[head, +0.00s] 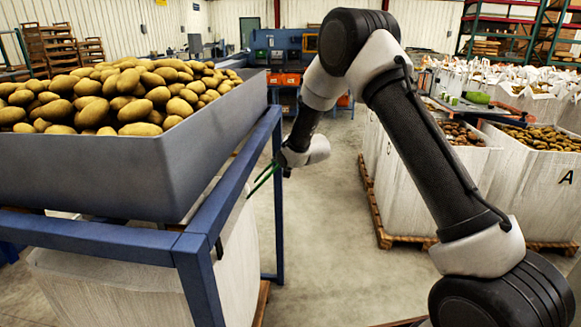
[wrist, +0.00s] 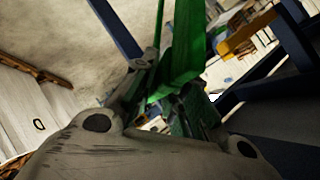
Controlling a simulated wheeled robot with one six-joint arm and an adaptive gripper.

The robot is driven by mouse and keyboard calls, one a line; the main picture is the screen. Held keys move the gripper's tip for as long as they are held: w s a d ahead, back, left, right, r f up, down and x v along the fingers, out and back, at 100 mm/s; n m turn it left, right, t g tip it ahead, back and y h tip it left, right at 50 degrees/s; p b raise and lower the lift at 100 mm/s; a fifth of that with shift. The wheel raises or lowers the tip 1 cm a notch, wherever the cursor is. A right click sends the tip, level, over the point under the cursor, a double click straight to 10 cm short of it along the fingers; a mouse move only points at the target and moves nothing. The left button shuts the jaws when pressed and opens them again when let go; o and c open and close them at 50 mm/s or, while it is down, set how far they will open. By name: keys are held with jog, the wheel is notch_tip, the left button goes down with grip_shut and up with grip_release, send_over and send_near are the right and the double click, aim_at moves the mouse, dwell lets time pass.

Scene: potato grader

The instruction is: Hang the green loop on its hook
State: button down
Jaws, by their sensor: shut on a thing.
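The green loop (head: 263,180) shows in the head view as a thin green band slanting down and left from my gripper (head: 281,166), near the blue frame's rails. In the wrist view the green loop (wrist: 186,45) is a broad bright green band running up from between the fingers of my gripper (wrist: 172,100). My gripper is shut on it. I cannot make out the hook for certain; a small dark piece (head: 219,247) shows beside the blue front post in the head view.
A grey hopper (head: 120,170) full of potatoes sits on a blue frame (head: 190,245) at the left, with a white bag (head: 110,285) below. White potato bags (head: 535,185) on pallets stand at the right. The concrete floor (head: 335,225) between is clear.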

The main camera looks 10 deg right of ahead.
jog(key=shift+w+a+r, duration=0.2)
jog(key=shift+a+r, duration=0.25)
jog(key=shift+a, duration=0.2)
jog(key=shift+w+a+r, duration=0.2)
jog(key=shift+a+r, duration=0.3)
jog(key=shift+a, duration=0.2)
jog(key=shift+w+a+r, duration=0.2)
jog(key=shift+a+r, duration=0.25)
jog(key=shift+a, duration=0.2)
jog(key=c, duration=1.5)
grip_release()
jog(key=shift+f, duration=0.1)
jog(key=shift+s, duration=0.1)
jog(key=v, duration=1.2)
